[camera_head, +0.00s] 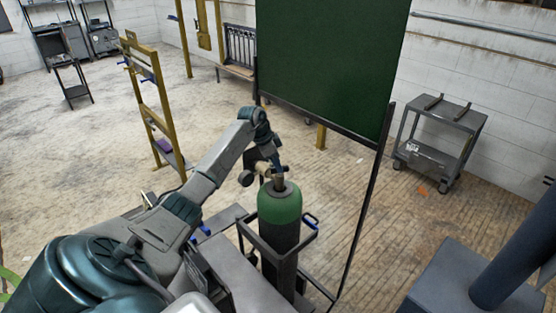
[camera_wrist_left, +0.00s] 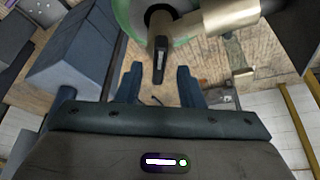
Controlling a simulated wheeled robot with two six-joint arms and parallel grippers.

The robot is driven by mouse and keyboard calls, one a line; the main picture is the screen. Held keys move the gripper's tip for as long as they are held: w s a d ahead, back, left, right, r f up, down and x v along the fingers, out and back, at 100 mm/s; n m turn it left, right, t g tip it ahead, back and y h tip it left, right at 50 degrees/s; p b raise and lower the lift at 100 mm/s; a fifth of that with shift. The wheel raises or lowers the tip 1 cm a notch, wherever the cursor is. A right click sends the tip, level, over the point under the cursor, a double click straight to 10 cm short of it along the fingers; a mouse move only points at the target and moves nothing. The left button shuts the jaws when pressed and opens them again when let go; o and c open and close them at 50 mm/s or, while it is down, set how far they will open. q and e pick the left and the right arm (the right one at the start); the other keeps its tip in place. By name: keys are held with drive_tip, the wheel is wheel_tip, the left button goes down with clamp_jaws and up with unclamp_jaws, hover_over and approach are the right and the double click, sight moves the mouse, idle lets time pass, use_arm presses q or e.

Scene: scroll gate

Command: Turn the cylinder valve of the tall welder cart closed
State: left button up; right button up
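The green-topped gas cylinder (camera_head: 280,207) stands upright in the dark cart frame (camera_head: 245,236), near the middle of the head view. A brass valve (camera_head: 279,183) sits on its top, with a round dark part beside it on the left. My left gripper (camera_head: 271,167) is at the valve, coming from above and behind. In the left wrist view its two fingers (camera_wrist_left: 160,85) are open and apart. A black handle-like part (camera_wrist_left: 160,58) of the brass valve body (camera_wrist_left: 215,28) lies just beyond the gap between the fingertips. Whether it touches a finger cannot be told. My right gripper is not in view.
A dark green panel (camera_head: 330,60) on a thin black frame stands just behind the cylinder. A grey shelf cart (camera_head: 440,120) is at the right wall. A yellow rack (camera_head: 148,95) stands at left. A blue-grey box (camera_head: 465,285) is at the lower right. Open floor lies between.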

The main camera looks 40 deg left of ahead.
use_arm(q)
drive_tip(key=shift+w+d+f, duration=0.2)
drive_tip(key=shift+d+f, duration=0.05)
drive_tip(key=shift+f, duration=0.4)
clamp_jaws()
